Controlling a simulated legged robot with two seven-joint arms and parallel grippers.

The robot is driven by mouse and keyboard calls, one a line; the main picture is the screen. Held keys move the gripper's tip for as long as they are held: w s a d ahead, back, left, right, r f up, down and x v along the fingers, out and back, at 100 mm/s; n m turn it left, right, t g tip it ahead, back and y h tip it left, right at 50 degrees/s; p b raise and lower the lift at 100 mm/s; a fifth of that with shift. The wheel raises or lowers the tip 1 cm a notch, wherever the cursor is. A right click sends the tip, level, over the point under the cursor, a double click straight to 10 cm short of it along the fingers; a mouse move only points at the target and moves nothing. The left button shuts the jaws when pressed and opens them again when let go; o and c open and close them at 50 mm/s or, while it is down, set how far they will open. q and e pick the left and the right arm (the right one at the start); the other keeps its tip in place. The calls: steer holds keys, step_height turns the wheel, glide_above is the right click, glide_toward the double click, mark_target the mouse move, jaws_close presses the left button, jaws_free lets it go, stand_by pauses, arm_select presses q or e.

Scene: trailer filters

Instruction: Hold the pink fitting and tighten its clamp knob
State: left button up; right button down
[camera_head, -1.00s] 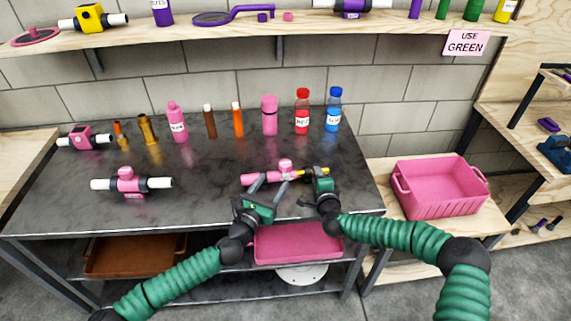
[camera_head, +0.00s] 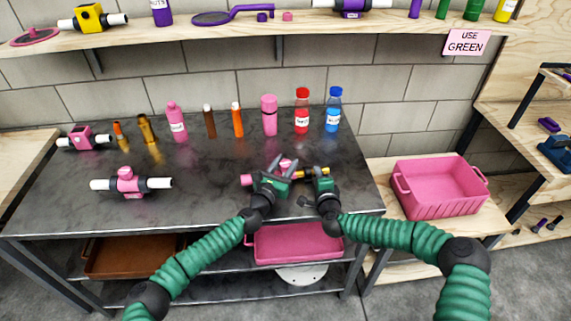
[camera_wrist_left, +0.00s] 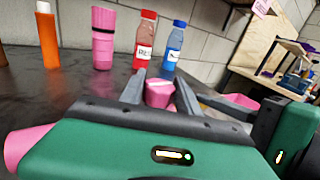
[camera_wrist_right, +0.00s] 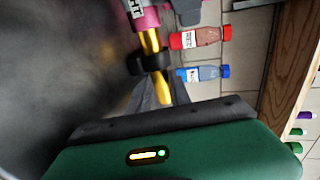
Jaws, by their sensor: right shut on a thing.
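The pink fitting lies in front of my grippers on the dark table, with a pink tube end (camera_head: 247,180) at the left and a yellow end (camera_head: 325,170) at the right. Its pink clamp knob (camera_head: 286,164) stands on top, partly hidden by my left gripper (camera_head: 275,167). In the left wrist view the knob (camera_wrist_left: 159,93) sits between the two fingers, which are open around it. My right gripper (camera_head: 322,175) is shut on the yellow end, which also shows in the right wrist view (camera_wrist_right: 163,88) next to a dark collar.
Pink fittings with white pipes (camera_head: 130,184) (camera_head: 83,138) stand at the left. A row of bottles, including a red one (camera_head: 302,112) and a blue one (camera_head: 334,112), stands along the back. A pink bin (camera_head: 440,190) is at the right. The table's middle is clear.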

arm_select(q)
jaws_close()
steer(key=shift+h, duration=0.3)
steer(key=shift+w+a+f+m+g+h, duration=0.1)
steer(key=shift+f+m+g+h, duration=0.05)
steer(key=shift+m+g+h, duration=1.2)
steer(key=m+g+h, duration=0.2)
steer(key=shift+f+m+g+h, duration=0.25)
steer(key=shift+h, duration=0.1)
steer(key=shift+m+g+h, duration=0.3)
steer(key=shift+g, duration=0.1)
steer(key=shift+r, duration=0.15)
steer(key=o, duration=0.6)
jaws_free()
steer(key=shift+r, duration=0.15)
